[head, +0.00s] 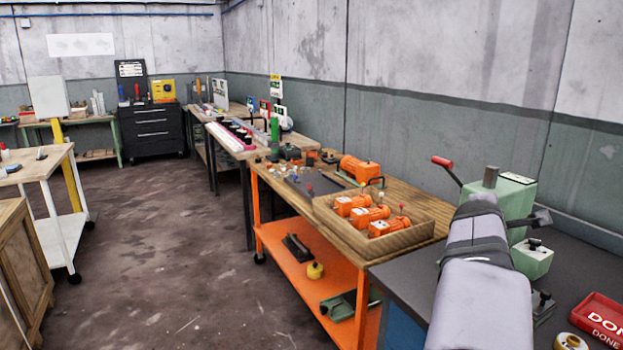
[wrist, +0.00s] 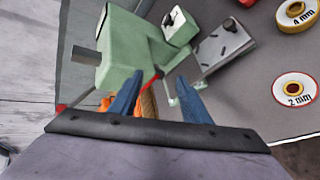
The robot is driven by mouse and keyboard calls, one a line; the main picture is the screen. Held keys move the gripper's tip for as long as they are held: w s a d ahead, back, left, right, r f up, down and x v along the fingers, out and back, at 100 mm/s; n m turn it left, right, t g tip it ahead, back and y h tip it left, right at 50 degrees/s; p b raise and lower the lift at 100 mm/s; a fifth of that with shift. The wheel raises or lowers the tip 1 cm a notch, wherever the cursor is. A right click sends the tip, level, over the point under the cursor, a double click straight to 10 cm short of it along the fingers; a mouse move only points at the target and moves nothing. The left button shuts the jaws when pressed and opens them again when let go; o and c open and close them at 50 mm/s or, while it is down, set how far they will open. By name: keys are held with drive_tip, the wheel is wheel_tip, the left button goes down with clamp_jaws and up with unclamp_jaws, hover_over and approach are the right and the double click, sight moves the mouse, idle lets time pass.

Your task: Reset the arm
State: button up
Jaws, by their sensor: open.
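My gripper (wrist: 160,100) shows in the wrist view as two blue fingers set well apart. It is open, with nothing held between the fingertips. Behind the fingers in that view is a green machine (wrist: 135,50) with a red-tipped lever. In the head view my grey arm reaches over the dark bench at the lower right, in front of the green machine (head: 512,200). My gripper is hidden in the head view.
A red DONE tray (head: 597,318) and a yellow ring (head: 570,341) lie on the dark bench (head: 590,265). A 2 mm roll (wrist: 294,91) and a 4 mm roll (wrist: 297,12) show in the wrist view. A wooden tray (head: 345,222) holds orange motors. Open floor lies left.

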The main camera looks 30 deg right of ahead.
drive_tip(key=w+a+f+m+y, duration=0.35)
drive_tip(key=a+f, duration=0.65)
drive_tip(key=a, duration=0.4)
drive_tip(key=w+a+f+m+y, duration=0.2)
drive_tip(key=w+a+f+y, duration=0.25)
drive_tip(key=a+f, duration=0.75)
drive_tip(key=s+a+f+m+g+y, duration=0.1)
drive_tip(key=s+a+f+g, duration=0.15)
drive_tip(key=s+a, duration=0.35)
drive_tip(key=s+a+f+m+g+y, duration=0.1)
drive_tip(key=s+a+f, duration=0.25)
drive_tip(key=a, duration=0.45)
drive_tip(key=s+a+f+m+g+y, duration=0.1)
drive_tip(key=s+a+f+g, duration=0.1)
drive_tip(key=s+a+f, duration=0.35)
wheel_tip(320, 180, up, 22)
drive_tip(key=w+a+p, duration=0.1)
drive_tip(key=p, duration=1.9)
drive_tip(key=shift+w+p, duration=0.3)
drive_tip(key=shift+p, duration=0.1)
